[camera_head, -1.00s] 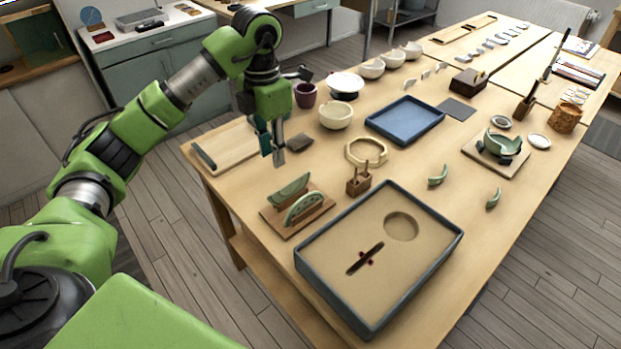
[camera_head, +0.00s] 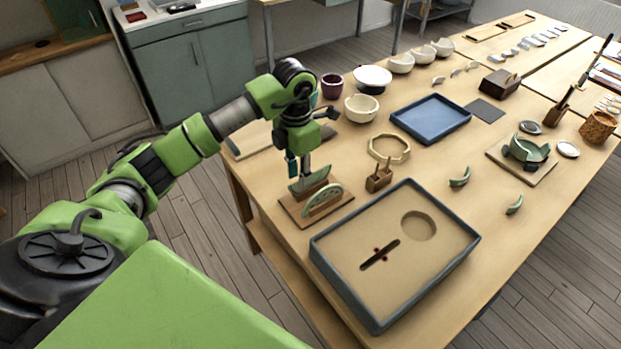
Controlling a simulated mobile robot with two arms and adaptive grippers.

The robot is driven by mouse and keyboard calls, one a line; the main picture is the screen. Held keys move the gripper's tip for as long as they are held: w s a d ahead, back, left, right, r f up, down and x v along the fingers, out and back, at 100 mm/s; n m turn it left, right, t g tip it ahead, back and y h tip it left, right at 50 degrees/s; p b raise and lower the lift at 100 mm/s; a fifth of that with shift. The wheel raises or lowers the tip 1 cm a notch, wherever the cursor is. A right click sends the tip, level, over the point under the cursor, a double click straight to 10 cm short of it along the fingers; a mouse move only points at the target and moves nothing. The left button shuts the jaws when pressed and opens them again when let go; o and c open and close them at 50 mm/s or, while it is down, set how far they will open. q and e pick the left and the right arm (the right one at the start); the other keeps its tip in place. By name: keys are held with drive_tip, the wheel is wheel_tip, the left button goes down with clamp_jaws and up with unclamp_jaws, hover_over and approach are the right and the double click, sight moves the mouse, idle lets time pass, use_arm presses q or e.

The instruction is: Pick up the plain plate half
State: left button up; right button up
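Two green plate halves stand on edge in a wooden rack on the near left part of the table. The rear, plain plate half (camera_head: 313,181) has no visible pattern. The front plate half (camera_head: 322,201) has a row of marks along its curved edge. My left gripper (camera_head: 299,177) points down at the rear plate half, its fingertips at or just above the upper edge. A gap shows between the fingers, so it looks open. I cannot tell whether the fingers straddle the half or touch it. My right gripper is out of view.
The rack's wooden base (camera_head: 291,208) sits left of a large grey-rimmed sand tray (camera_head: 343,270). A small wooden block holder (camera_head: 379,180) and an octagonal ring (camera_head: 389,148) stand to the right. A cream bowl (camera_head: 361,108) and a blue tray (camera_head: 430,119) lie farther back.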

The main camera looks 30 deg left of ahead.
use_arm(q)
wheel_tip(320, 180, down, 3)
drive_tip(key=shift+r, duration=0.2)
clamp_jaws()
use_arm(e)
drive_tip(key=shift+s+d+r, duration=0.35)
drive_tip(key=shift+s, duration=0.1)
